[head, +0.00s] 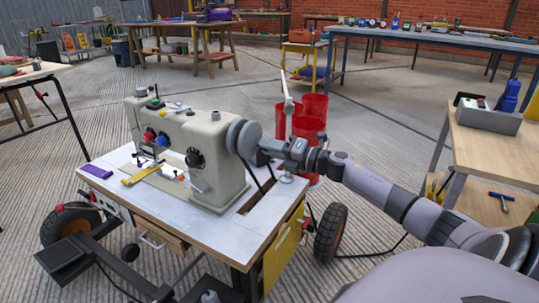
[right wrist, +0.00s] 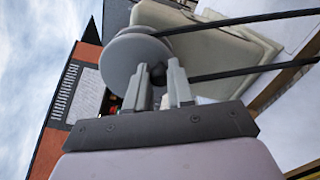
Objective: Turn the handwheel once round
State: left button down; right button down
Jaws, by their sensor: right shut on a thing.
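The handwheel (head: 242,137) is a grey disc on the right end of a beige sewing machine (head: 208,160), which stands on a white-topped table. My right gripper (head: 264,151) reaches in from the right and is at the wheel's outer face. In the right wrist view, the handwheel (right wrist: 128,58) sits just beyond my two grey fingers (right wrist: 160,78). They are shut on a small dark knob (right wrist: 158,74) at the wheel's face. The fingers partly hide the knob. My left gripper is in neither view.
A black belt (right wrist: 245,20) runs from the wheel in the right wrist view. Red bins (head: 309,118) stand behind the table (head: 110,170). A wooden workbench (head: 490,140) stands at right.

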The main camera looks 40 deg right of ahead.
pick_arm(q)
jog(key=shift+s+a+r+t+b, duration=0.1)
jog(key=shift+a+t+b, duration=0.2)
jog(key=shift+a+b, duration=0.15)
pick_arm(e)
jog(key=shift+d+r+n, duration=0.1)
jog(key=shift+r+n, duration=0.05)
jog(key=shift+n, duration=0.5)
jog(key=shift+d+r+n, duration=0.1)
jog(key=shift+n, duration=0.55)
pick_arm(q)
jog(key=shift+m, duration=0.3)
pick_arm(e)
jog(key=c, duration=1)
grip_release()
jog(key=shift+r, duration=0.1)
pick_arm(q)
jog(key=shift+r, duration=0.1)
pick_arm(e)
jog(key=shift+s+d, duration=0.1)
pick_arm(q)
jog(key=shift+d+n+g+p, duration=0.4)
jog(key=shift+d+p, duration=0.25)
jog(key=shift+p, duration=0.3)
pick_arm(e)
jog(key=shift+v, duration=3.4)
